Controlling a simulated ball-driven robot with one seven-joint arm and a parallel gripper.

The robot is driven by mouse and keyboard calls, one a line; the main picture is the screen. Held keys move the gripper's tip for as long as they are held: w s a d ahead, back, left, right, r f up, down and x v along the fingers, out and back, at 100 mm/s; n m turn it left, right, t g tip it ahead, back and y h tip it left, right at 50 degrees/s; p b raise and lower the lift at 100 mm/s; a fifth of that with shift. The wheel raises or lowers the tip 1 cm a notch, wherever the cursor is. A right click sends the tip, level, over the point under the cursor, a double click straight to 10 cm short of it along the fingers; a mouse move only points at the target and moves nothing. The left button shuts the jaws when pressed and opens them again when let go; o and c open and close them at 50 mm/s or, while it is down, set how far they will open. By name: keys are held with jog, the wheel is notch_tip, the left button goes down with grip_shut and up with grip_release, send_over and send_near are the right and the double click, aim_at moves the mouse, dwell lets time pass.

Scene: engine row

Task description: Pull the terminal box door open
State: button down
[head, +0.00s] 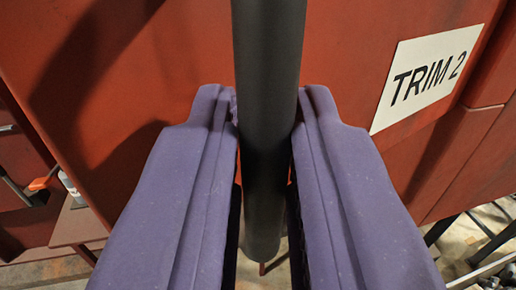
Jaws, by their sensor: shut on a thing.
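My gripper (265,110) has two purple fingers, one on each side of a dark grey vertical bar handle (268,60). It is shut on this handle, which runs from the top edge down between the fingers to a rounded lower end. Behind it is a red-orange door panel (190,45) with a white label (425,75) reading "TRIM 2" at the right. The fingers cover part of the panel, and the door's hinge side cannot be told.
At the left, beyond the panel, are a red-brown surface (75,225), an orange-and-dark tool (40,184) and a small white bottle (70,186). Dark metal legs (480,228) stand over the floor at lower right.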

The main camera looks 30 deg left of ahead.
jog(key=shift+s+d+r, duration=0.1)
jog(key=shift+s+d, duration=0.05)
jog(key=shift+d, duration=0.25)
jog(key=shift+s+d+r, duration=0.1)
jog(key=shift+d, duration=0.3)
jog(key=c, duration=1.3)
grip_release()
jog(key=shift+c, duration=0.2)
jog(key=shift+o, duration=0.6)
jog(key=shift+w+f, duration=0.1)
jog(key=shift+w, duration=0.2)
jog(key=v, duration=0.8)
